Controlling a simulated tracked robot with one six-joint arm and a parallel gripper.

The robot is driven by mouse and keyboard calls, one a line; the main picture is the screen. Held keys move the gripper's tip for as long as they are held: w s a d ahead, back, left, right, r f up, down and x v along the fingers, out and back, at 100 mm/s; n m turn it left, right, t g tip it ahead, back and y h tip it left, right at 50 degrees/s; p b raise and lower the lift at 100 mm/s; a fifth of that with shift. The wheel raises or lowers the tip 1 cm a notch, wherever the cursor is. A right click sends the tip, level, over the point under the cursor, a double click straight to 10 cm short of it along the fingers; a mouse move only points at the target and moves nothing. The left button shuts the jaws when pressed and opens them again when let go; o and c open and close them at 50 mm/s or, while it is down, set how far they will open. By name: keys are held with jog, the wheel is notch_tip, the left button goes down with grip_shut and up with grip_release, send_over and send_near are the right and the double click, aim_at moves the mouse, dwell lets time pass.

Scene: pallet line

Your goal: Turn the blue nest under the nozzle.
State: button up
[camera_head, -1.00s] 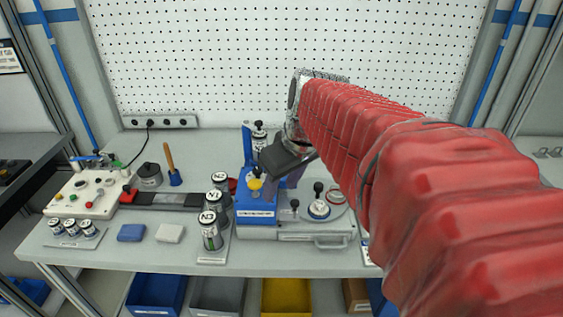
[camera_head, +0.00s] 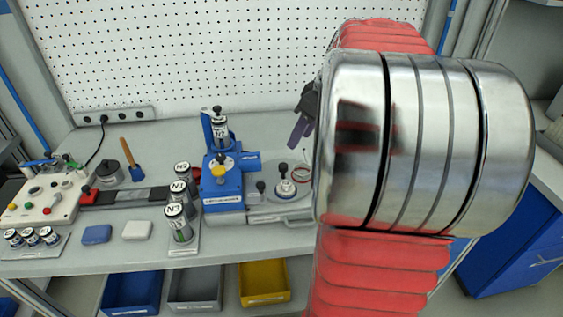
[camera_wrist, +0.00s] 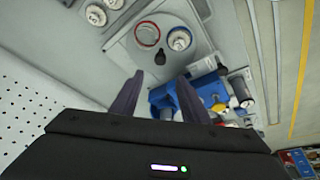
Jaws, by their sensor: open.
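I cannot tell which part is the nest, nor make out a nozzle. My gripper (camera_head: 302,128) is open and empty, beside my wrist and partly hidden. In the wrist view my fingers (camera_wrist: 160,78) point toward the plate, apart from it; the blue fixture (camera_wrist: 165,97) is partly behind a finger.
N1 (camera_head: 180,187) and N3 (camera_head: 178,222) canisters stand left of the fixture. A control box (camera_head: 40,200) and blue and white pads (camera_head: 97,234) lie farther left. The pegboard (camera_head: 190,60) rises behind. My arm hides the bench's right side.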

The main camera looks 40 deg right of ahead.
aim_at(283, 165)
jog(key=x, duration=1.3)
jog(key=shift+a+f, duration=0.1)
jog(key=shift+f, duration=0.3)
grip_shut()
dwell(0.3)
